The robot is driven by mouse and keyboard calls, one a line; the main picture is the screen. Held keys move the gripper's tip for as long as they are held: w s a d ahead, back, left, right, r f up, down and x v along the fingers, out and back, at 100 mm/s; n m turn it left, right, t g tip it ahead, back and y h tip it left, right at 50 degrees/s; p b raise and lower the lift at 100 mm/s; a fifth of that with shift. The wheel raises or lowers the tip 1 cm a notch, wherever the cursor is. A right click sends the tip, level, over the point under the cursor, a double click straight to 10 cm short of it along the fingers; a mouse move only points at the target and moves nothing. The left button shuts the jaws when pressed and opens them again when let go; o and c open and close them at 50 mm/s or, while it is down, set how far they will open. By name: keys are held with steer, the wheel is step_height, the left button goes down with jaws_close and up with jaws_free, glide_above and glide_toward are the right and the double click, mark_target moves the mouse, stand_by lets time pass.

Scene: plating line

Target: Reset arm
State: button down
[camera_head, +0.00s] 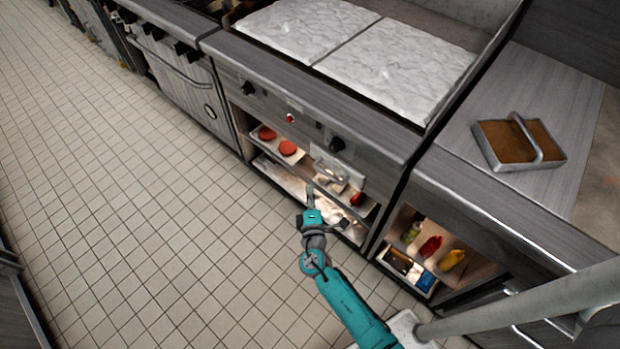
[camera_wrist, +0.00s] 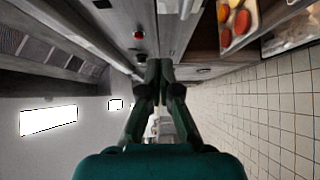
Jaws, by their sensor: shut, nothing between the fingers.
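My gripper (camera_head: 311,192) is at the end of my teal arm, in front of the open shelf under the griddle counter. In the wrist view my gripper (camera_wrist: 160,64) shows its two dark fingers together at the tips, with nothing between them. It points along the cabinet front. In the head view my arm reaches up from the bottom edge over the tiled floor. Part of the shelf behind the gripper is hidden by it.
A griddle (camera_head: 395,66) tops the counter. Red patties (camera_head: 287,147) lie on a tray in the shelf below. A lower right shelf holds a red bottle (camera_head: 430,246) and a yellow bottle (camera_head: 452,260). A handled brown pan (camera_head: 490,150) sits on the right counter. The tiled floor (camera_head: 120,190) is clear.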

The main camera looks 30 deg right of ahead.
steer(key=shift+v, duration=1.55)
steer(key=shift+s, duration=0.1)
steer(key=s+a+f+m+g+y, duration=0.1)
steer(key=s+f+m+g+y, duration=0.15)
steer(key=s, duration=0.85)
steer(key=s+a+f+m+g+y, duration=0.1)
steer(key=s+m+y, duration=0.15)
steer(key=s, duration=0.85)
steer(key=s+a+r+m+t+y, duration=0.1)
steer(key=s+r+m, duration=0.3)
steer(key=s+r, duration=0.4)
steer(key=s+a+r+m+t+y, duration=0.1)
steer(key=s+r+m, duration=0.3)
steer(key=s+r, duration=0.4)
step_height(320, 180, up, 7)
steer(key=shift+a+f+y, duration=0.15)
steer(key=shift+a+y, duration=0.15)
steer(key=shift+a, duration=0.4)
